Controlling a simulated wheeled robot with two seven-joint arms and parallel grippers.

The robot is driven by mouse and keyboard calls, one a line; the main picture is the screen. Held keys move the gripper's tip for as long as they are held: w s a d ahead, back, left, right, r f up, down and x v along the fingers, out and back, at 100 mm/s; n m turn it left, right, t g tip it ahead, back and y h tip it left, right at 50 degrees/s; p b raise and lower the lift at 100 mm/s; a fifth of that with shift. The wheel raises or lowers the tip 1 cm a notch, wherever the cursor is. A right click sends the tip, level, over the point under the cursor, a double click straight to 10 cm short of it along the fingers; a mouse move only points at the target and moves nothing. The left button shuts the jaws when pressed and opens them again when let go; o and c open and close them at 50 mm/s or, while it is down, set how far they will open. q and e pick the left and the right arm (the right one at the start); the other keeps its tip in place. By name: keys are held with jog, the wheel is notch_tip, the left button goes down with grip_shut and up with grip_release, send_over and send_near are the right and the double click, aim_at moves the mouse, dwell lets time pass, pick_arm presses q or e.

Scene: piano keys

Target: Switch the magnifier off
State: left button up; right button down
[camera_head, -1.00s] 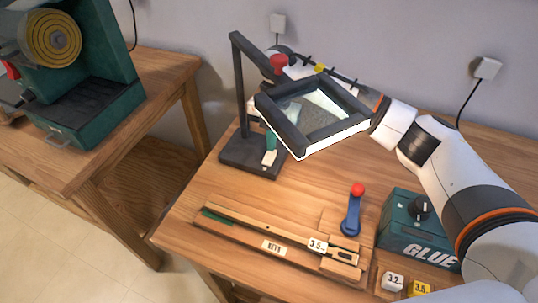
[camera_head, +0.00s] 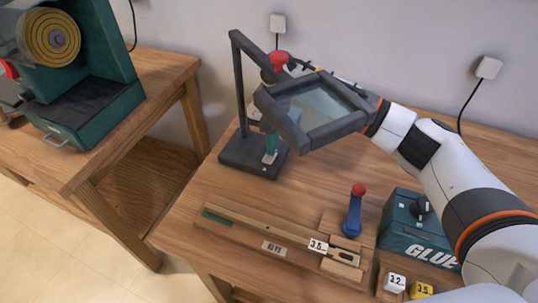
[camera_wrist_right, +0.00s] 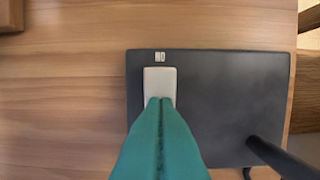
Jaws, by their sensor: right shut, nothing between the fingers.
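The magnifier is a dark frame around a clear lens (camera_head: 322,104) on a post. Its dark base (camera_head: 240,158) stands on the bench. The frame's rim shows no glow. A white switch (camera_wrist_right: 160,80) sits on the base near its edge, with a small white mark beside it. My right gripper has green fingers (camera_wrist_right: 160,103), closed together and empty, with their tips on or just over the near part of the switch. Contact is hard to tell. In the head view the fingers (camera_head: 271,143) point down at the base, and the magnifier frame partly hides my wrist. My left gripper is out of view.
A wooden fixture with a long slat (camera_head: 265,226) lies at the bench's front. A blue lever with a red knob (camera_head: 353,212) and a green GLUE box (camera_head: 408,226) stand to its right. A green machine (camera_head: 85,85) is on another bench at left.

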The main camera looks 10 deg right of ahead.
notch_tip(320, 180, up, 7)
jog(key=p, duration=0.5)
dwell(0.3)
dwell(0.4)
